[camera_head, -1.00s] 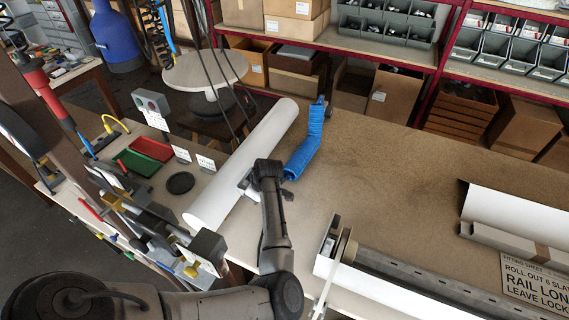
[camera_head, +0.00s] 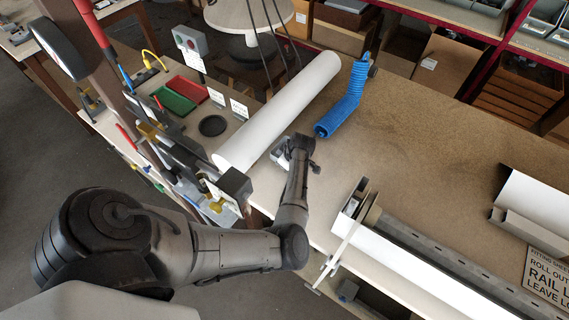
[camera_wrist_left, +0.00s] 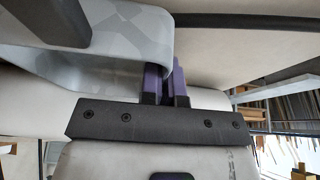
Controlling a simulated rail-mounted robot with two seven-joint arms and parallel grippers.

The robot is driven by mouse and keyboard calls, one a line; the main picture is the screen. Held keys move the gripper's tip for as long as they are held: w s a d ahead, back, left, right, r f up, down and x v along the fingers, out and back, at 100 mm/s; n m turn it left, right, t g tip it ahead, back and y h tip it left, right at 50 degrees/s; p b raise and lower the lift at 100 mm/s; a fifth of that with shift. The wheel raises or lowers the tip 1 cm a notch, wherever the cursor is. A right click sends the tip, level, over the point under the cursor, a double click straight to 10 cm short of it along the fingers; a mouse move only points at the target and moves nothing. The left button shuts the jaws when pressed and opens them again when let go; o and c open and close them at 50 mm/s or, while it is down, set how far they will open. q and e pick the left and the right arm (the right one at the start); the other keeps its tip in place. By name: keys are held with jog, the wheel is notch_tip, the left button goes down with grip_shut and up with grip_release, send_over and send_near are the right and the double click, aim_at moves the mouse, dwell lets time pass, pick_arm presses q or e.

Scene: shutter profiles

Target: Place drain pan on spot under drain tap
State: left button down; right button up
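My left gripper (camera_head: 283,155) is at the near end of the bench, close beside a long white cylinder (camera_head: 280,110). In the left wrist view its two purple fingers (camera_wrist_left: 166,82) stand close together. A grey, mottled metal piece with a curved lip (camera_wrist_left: 110,55) lies right by the fingers and partly overlaps them; it may be the drain pan. I cannot tell whether the fingers grip it. A dark round disc (camera_head: 212,125) lies on the side table; I cannot tell if it is the spot. I cannot make out the drain tap. My right gripper is not in view.
A blue ribbed hose (camera_head: 345,105) lies right of the cylinder. A white rail assembly (camera_head: 420,265) runs along the bench's near edge. Red (camera_head: 187,89) and green (camera_head: 170,101) trays and upright tools crowd the left. The bench middle (camera_head: 430,140) is clear.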

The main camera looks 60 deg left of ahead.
pick_arm(q)
jog(key=shift+f, duration=0.3)
jog(key=shift+f, duration=0.15)
jog(key=shift+f, duration=0.15)
jog(key=c, duration=1.3)
grip_release()
jog(key=shift+c, duration=0.2)
jog(key=shift+r, duration=0.35)
jog(key=v, duration=1.1)
jog(key=o, duration=0.3)
jog(key=shift+d+r, duration=0.2)
jog(key=shift+r, duration=0.15)
jog(key=o, duration=0.7)
